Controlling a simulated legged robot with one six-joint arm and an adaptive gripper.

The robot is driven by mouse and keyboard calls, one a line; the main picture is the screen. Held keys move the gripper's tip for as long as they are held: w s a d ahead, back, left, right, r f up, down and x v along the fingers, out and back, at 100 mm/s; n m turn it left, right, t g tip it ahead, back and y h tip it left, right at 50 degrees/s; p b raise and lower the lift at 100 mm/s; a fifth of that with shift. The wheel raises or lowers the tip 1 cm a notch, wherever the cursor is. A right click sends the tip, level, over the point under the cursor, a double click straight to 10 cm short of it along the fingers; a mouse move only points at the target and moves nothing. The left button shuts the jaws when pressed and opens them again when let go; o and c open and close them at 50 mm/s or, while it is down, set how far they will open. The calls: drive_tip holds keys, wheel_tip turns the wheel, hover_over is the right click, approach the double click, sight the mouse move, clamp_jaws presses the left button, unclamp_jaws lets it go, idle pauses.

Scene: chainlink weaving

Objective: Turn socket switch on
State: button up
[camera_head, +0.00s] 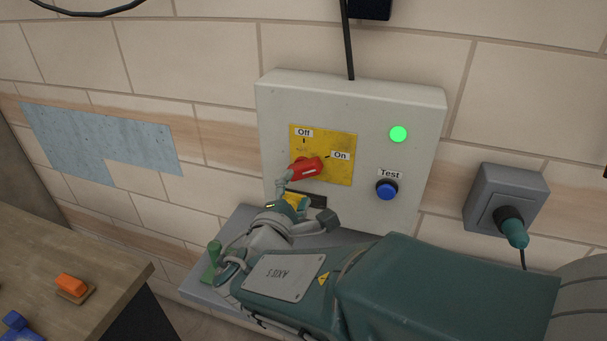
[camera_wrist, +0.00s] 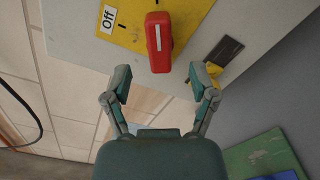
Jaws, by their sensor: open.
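The red rotary switch (camera_head: 305,167) sits on a yellow plate (camera_head: 343,173) on a light grey wall box. Its handle lies turned towards the "On" label (camera_head: 341,155), with the "Off" label (camera_head: 304,132) above it. The red switch (camera_wrist: 158,42) also shows in the wrist view, with a white line along it. My gripper (camera_wrist: 163,79) is open and empty, its fingertips spread either side of the switch's near end. In the head view my gripper (camera_head: 301,201) is just below the switch. I cannot tell if a finger touches it.
A green light (camera_head: 398,134) is lit on the box. A blue Test button (camera_head: 387,189) is to the right of the switch. A grey socket (camera_head: 507,200) with a green plug is further right. A wooden table (camera_head: 100,262) with an orange part is at lower left.

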drive_tip(key=v, duration=0.5)
idle(0.3)
drive_tip(key=s+d+f+m+g+h, duration=0.1)
drive_tip(key=s+d+f+m+g, duration=0.15)
drive_tip(key=d+m+g, duration=0.4)
drive_tip(key=s+d+f+m+g+h, duration=0.1)
drive_tip(key=s+d+f+m+g, duration=0.15)
drive_tip(key=d, duration=0.75)
drive_tip(key=s+m+g+y, duration=0.2)
drive_tip(key=s+m+y, duration=0.6)
drive_tip(key=m, duration=0.2)
drive_tip(key=shift+s+d+m, duration=0.25)
drive_tip(key=shift+s+m, duration=0.1)
drive_tip(key=shift+m, duration=0.05)
drive_tip(key=shift+f, duration=0.15)
